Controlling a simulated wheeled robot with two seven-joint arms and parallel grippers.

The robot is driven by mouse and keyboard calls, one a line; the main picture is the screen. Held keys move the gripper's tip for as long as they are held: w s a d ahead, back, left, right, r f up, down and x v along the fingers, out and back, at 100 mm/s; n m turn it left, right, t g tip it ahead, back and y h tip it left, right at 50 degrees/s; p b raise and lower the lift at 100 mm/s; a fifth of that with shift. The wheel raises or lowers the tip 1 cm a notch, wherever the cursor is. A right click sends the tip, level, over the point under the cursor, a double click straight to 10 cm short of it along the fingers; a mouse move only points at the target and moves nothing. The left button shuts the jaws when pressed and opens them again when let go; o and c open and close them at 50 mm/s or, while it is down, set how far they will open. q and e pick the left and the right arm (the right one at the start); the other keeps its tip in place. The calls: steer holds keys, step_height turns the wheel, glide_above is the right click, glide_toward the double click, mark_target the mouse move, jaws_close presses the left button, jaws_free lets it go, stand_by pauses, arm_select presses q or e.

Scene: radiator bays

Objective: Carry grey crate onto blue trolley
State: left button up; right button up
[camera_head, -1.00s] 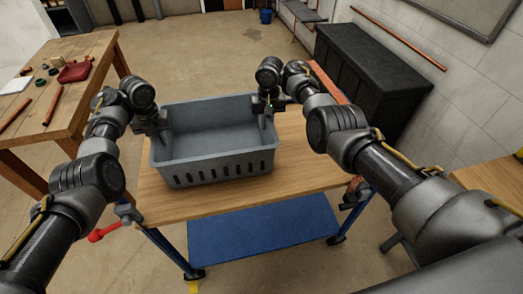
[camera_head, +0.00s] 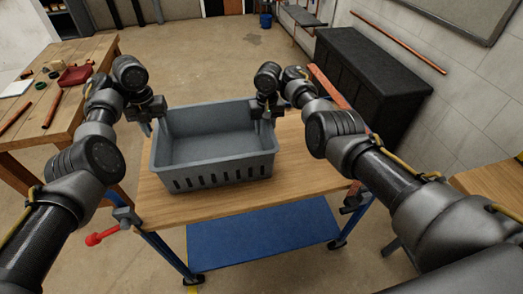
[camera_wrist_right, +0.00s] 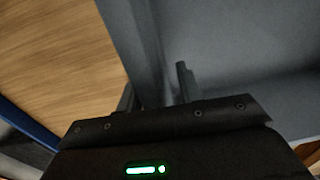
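The grey crate (camera_head: 222,172) stands upright on the wooden top (camera_head: 180,205) of the blue trolley (camera_head: 262,238). It looks empty. My left gripper (camera_head: 153,122) is at the crate's left wall, raised around rim height, with its fingers apart and nothing seen between them. My right gripper (camera_head: 266,112) is at the crate's right wall. In the right wrist view the fingers of the right gripper (camera_wrist_right: 156,92) are spread, one on each side of the crate wall (camera_wrist_right: 142,45), with a gap between the inner finger and the wall.
A wooden workbench (camera_head: 85,52) with a red tray (camera_head: 75,75) and small parts stands at left. A black cabinet (camera_head: 370,70) stands at right behind my right arm. Bare wooden top lies in front of and right of the crate. A red handle (camera_head: 100,237) sticks out at lower left.

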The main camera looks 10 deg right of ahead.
arm_select(q)
steer(key=shift+r, duration=2.55)
arm_select(e)
steer(key=r, duration=1.2)
steer(key=shift+d, duration=0.25)
arm_select(q)
steer(key=shift+a, duration=0.1)
